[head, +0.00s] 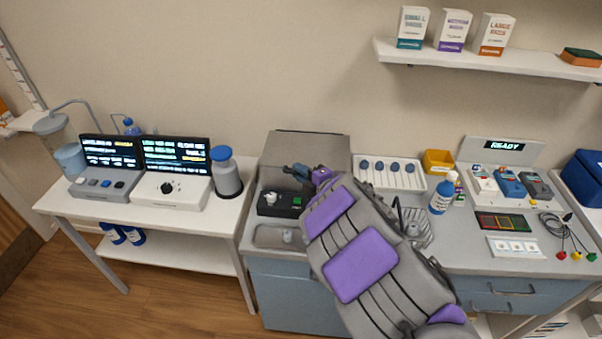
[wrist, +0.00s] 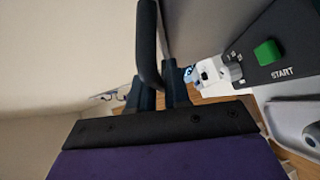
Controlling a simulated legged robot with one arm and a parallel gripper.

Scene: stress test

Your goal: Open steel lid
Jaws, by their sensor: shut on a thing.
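The steel lid (head: 312,146) is a grey panel standing raised at the back of the bench unit in the head view. Its lower part is partly hidden by my arm. In the wrist view a grey panel (wrist: 195,25) rises beside a black bar handle (wrist: 148,45). My gripper (head: 298,172) is in front of the lid, above the unit's black control panel (head: 275,204). In the wrist view my gripper (wrist: 162,93) is shut at the lower end of the handle; the exact contact is partly hidden.
The control panel has a white knob (head: 271,198) and a green START button (wrist: 267,52). A white tray (head: 388,172) and squeeze bottle (head: 442,194) stand right. A shelf (head: 490,63) hangs above right.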

